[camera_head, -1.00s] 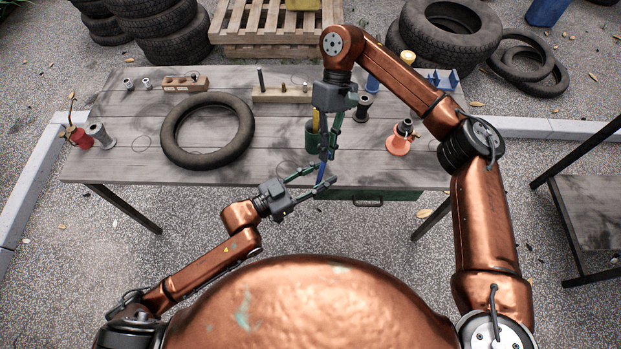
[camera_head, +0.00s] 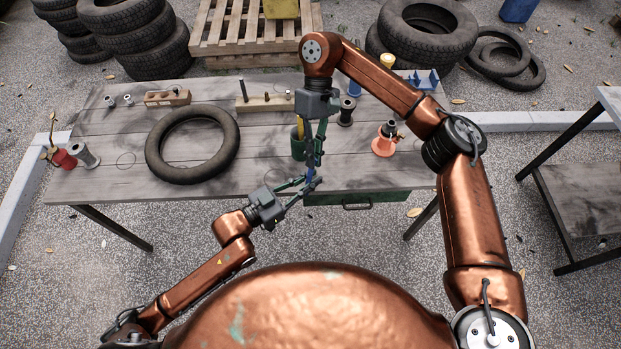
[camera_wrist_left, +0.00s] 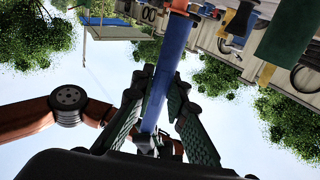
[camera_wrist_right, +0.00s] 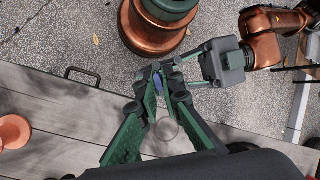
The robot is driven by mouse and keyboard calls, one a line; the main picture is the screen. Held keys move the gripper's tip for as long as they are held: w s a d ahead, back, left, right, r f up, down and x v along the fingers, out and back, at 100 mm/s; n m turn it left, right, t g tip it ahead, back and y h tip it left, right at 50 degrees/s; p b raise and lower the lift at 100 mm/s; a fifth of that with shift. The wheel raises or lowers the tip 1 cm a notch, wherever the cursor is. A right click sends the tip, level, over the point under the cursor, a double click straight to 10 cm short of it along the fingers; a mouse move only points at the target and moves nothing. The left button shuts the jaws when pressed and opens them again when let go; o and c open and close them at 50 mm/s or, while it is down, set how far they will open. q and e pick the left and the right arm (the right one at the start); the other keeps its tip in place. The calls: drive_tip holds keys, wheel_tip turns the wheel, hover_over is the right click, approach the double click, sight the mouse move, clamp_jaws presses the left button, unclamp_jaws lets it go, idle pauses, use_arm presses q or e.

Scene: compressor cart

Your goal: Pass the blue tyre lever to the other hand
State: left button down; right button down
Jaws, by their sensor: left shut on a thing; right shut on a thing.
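The blue tyre lever (camera_head: 309,173) is a thin blue bar held roughly upright above the front edge of the workbench. My right gripper (camera_head: 315,160) comes from above and is shut on its upper part. My left gripper (camera_head: 312,184) comes from the lower left and is shut on its lower part. In the left wrist view the lever (camera_wrist_left: 171,62) runs between the left fingers. In the right wrist view only a short blue piece of the lever (camera_wrist_right: 158,84) shows at the right fingertips; the rest is hidden by fingers.
The grey workbench (camera_head: 255,179) carries a loose tyre (camera_head: 153,150), a green cup (camera_head: 298,143) just behind the grippers, wooden blocks (camera_head: 168,97) and an orange-based part (camera_head: 384,146). A green drawer (camera_head: 385,198) hangs under its front edge.

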drive_tip(key=c, duration=2)
unclamp_jaws()
